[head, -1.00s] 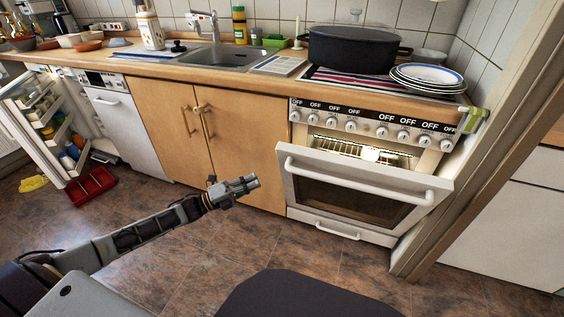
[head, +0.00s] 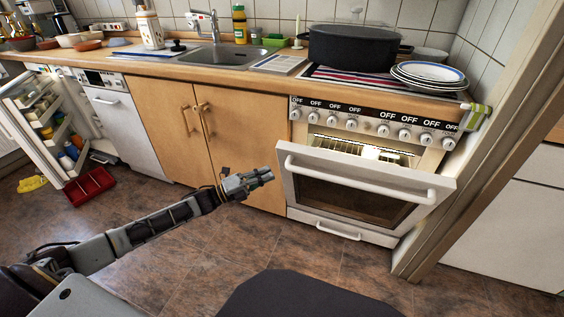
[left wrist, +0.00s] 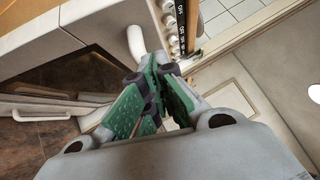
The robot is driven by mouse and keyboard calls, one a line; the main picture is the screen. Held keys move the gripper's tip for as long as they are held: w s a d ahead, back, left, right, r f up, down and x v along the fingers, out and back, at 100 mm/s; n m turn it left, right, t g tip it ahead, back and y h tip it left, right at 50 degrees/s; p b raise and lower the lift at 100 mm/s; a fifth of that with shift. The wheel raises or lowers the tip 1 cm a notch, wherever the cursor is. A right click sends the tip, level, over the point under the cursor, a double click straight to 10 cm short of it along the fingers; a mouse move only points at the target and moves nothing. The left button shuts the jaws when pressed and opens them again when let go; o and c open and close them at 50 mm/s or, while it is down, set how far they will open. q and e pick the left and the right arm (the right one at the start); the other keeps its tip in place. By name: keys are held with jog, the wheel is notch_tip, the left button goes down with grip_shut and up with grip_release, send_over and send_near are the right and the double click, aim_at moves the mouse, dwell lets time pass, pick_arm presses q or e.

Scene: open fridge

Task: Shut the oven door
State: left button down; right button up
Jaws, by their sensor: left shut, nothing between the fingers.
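The white oven door (head: 310,192) is tilted partly open below the row of control knobs in the head view. Its long white handle (head: 355,181) runs across the upper front. Through the gap at the top I see the lit oven inside with a rack (head: 345,147). My left gripper (head: 271,175) is shut and empty, just left of the door in the picture; I cannot tell how far in front. In the left wrist view its green finger pads (left wrist: 150,100) are close together, with the oven handle (left wrist: 136,42) beyond them. My right gripper is not in view.
A black pot (head: 352,48) and stacked plates (head: 428,76) stand above the oven. Wooden cupboard doors (head: 243,140) are left of it, and a frame post (head: 480,190) is at its right. A red tray (head: 90,187) lies on the floor by the open fridge (head: 35,110).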

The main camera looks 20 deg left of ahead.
pick_arm(q)
jog(key=d, duration=0.1)
jog(key=b, duration=0.3)
send_near(295, 153)
jog(key=shift+x, duration=2.4)
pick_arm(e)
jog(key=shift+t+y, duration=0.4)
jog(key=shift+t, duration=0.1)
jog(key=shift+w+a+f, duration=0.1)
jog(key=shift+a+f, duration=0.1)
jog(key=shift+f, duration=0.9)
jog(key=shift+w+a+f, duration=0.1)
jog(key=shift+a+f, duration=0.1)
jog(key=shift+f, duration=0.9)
pick_arm(q)
jog(key=shift+f, duration=0.1)
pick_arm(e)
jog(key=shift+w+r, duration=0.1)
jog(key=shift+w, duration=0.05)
pick_arm(q)
jog(key=shift+w, duration=0.1)
